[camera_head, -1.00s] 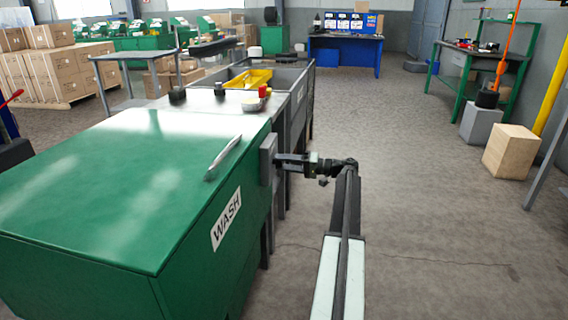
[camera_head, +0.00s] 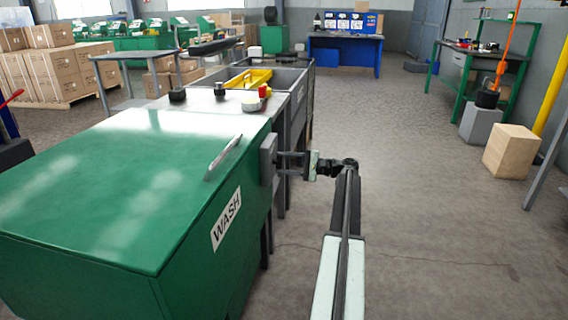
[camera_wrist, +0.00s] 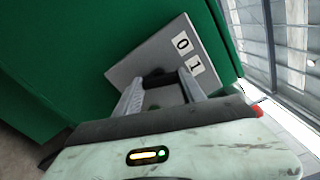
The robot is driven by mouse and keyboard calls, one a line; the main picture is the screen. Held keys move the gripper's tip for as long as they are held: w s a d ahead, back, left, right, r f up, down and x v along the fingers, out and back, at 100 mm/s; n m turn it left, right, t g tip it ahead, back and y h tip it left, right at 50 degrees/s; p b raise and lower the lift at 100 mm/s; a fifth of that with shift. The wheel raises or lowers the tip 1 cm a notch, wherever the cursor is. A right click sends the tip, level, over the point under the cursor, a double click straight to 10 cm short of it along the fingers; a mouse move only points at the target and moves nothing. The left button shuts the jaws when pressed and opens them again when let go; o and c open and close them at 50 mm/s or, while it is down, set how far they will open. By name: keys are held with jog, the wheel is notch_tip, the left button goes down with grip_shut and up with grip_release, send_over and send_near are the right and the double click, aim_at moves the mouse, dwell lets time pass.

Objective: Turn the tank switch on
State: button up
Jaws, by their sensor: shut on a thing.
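The green tank (camera_head: 110,190) with a WASH label stands at the left in the head view. Its grey switch box (camera_head: 266,160) sits on the tank's right side. In the wrist view the switch plate (camera_wrist: 180,48) appears tilted, with white 0 and 1 labels along one edge. A dark knob (camera_wrist: 157,79) shows on the plate between the fingers of my gripper (camera_wrist: 160,84). My gripper (camera_head: 281,162) is shut on this knob, with its fingertips close to the plate. The fingers partly hide the knob, and I cannot tell which label it points to.
The floor (camera_head: 430,220) to the right of my arm is clear. A wooden box (camera_head: 510,150) stands farther right.

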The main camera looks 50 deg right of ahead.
jog(key=shift+m, duration=0.7)
jog(key=o, duration=1.4)
jog(key=shift+c, duration=0.2)
jog(key=v, duration=0.7)
jog(key=shift+s+d, duration=0.25)
jog(key=shift+s, duration=0.1)
